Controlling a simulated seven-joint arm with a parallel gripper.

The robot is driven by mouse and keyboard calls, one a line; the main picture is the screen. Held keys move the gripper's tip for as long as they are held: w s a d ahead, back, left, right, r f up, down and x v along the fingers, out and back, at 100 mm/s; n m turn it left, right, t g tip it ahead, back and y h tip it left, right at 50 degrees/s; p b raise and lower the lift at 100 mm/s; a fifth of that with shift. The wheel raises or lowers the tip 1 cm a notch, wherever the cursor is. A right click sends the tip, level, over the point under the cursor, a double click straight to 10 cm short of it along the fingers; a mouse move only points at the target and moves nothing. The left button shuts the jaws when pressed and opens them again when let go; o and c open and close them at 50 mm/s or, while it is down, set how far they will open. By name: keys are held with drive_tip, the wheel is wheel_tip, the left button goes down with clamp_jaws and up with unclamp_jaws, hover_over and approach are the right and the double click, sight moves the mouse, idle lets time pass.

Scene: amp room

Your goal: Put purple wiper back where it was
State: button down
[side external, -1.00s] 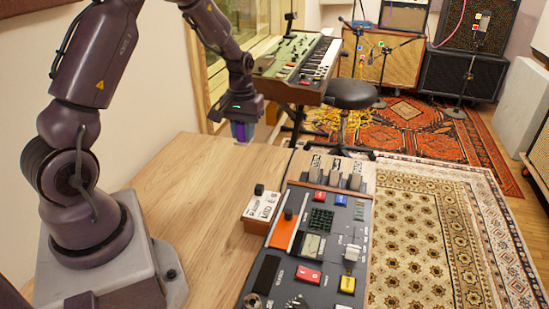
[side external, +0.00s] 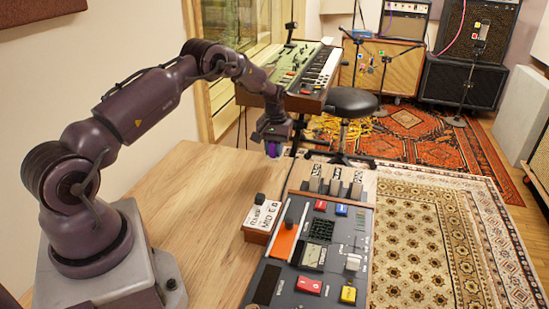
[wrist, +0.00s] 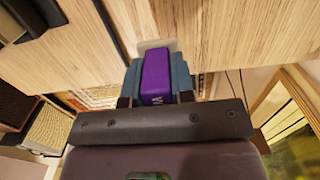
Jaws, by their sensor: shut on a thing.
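The purple wiper (wrist: 156,78) is clamped between the two fingers of my gripper (wrist: 157,88) in the wrist view. A pale, whitish edge shows beyond its purple body. In the side external view my gripper (side external: 273,150) is at the far end of the wooden table, just left of and beyond the mixing console, with only a small bit of purple (side external: 272,150) showing at its tip. The jaws are shut on the wiper. I cannot tell how far the wiper is from the tabletop.
The wooden table (side external: 185,190) is clear on the left. A dark console (side external: 310,255) with sliders and buttons lies along its right side, with a small white-topped box (side external: 262,216) against it. A keyboard (side external: 318,68) and a round stool (side external: 352,101) stand beyond the table's far edge.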

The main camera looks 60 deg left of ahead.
drive_tip(key=shift+w+a+f, duration=0.1)
drive_tip(key=shift+w+f, duration=0.05)
drive_tip(key=shift+f, duration=1.5)
drive_tip(key=shift+f, duration=0.1)
drive_tip(key=shift+f, duration=0.1)
drive_tip(key=c, duration=1)
unclamp_jaws()
